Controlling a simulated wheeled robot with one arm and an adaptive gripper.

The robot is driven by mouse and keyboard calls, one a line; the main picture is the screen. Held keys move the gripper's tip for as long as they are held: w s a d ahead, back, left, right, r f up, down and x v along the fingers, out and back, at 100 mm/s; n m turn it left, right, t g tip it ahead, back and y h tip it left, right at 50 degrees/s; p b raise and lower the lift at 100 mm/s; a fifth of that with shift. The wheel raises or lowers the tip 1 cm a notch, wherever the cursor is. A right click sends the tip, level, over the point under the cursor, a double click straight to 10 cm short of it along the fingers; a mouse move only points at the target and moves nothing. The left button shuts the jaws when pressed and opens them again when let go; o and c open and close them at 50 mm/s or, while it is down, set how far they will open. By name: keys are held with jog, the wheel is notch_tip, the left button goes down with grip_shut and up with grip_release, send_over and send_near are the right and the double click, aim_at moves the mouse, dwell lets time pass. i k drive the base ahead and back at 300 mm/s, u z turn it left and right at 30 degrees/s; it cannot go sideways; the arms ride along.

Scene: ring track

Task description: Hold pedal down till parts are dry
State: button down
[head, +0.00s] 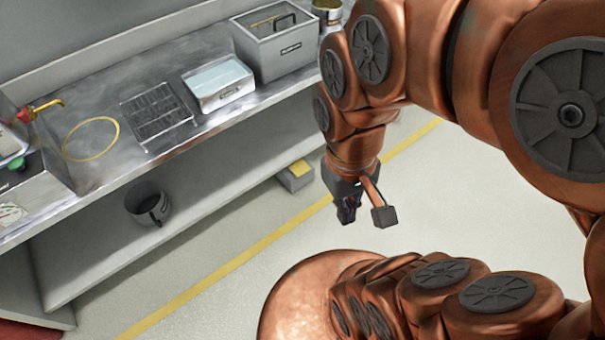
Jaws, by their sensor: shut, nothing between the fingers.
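A grey block with a yellow top, which looks like the pedal (297,176), sits on the floor at the foot of the bench. My gripper (347,217) points down to the right of the pedal in the picture and looks apart from it. It is shut and empty. Its height above the floor is hard to tell. A wire rack (157,114) stands on the steel bench; whether parts lie in it is too small to tell. A yellow nozzle (48,105) on a red fitting is at the bench's left.
A yellow floor line (240,260) runs along the bench. Floor beyond it is clear.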

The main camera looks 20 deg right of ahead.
aim_at(299, 168)
jog(key=z, duration=0.05)
jog(key=i, duration=0.85)
jog(key=z, duration=0.45)
jog(key=k, duration=1.35)
jog(key=u, duration=0.4)
jog(key=i, duration=0.95)
jog(key=u, duration=0.6)
